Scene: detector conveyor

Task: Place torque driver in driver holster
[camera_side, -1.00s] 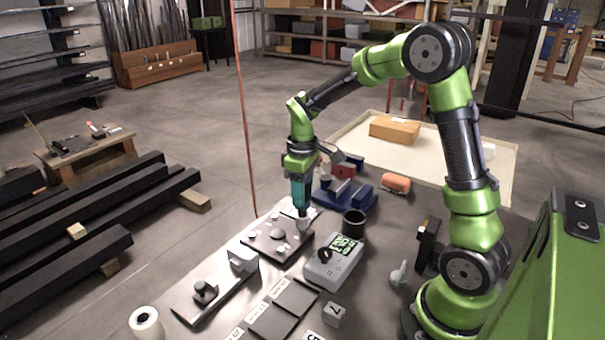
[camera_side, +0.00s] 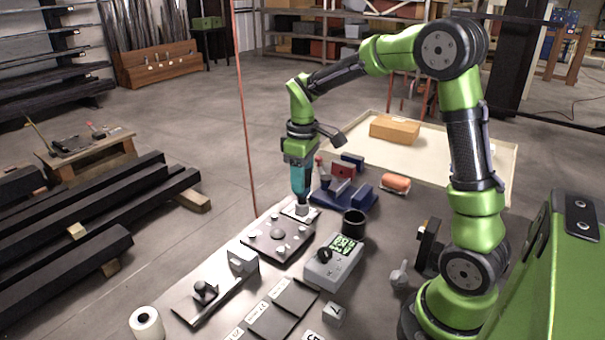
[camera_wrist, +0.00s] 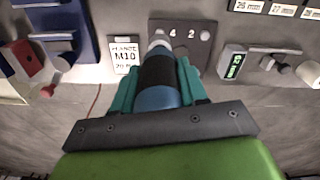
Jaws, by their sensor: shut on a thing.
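My gripper (camera_side: 301,180) points down with its teal fingers shut on the torque driver. In the wrist view, the driver (camera_wrist: 159,78) is a dark and blue cylinder between the fingers (camera_wrist: 158,88), with a light grey socket end. In the side view the fingers hide most of the driver, and its grey tip (camera_side: 302,209) shows just beyond the far corner of the dark bolt plate (camera_side: 262,246). I cannot tell whether the tip touches anything. A black open cup (camera_side: 354,222), which looks like the driver holster, stands upright to the right of the gripper.
A grey box with a green display (camera_side: 334,262) stands in front of the cup. An M10 card (camera_wrist: 124,53) lies beside the plate. An orange roll (camera_side: 396,183) and a beige tray (camera_side: 440,165) are behind.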

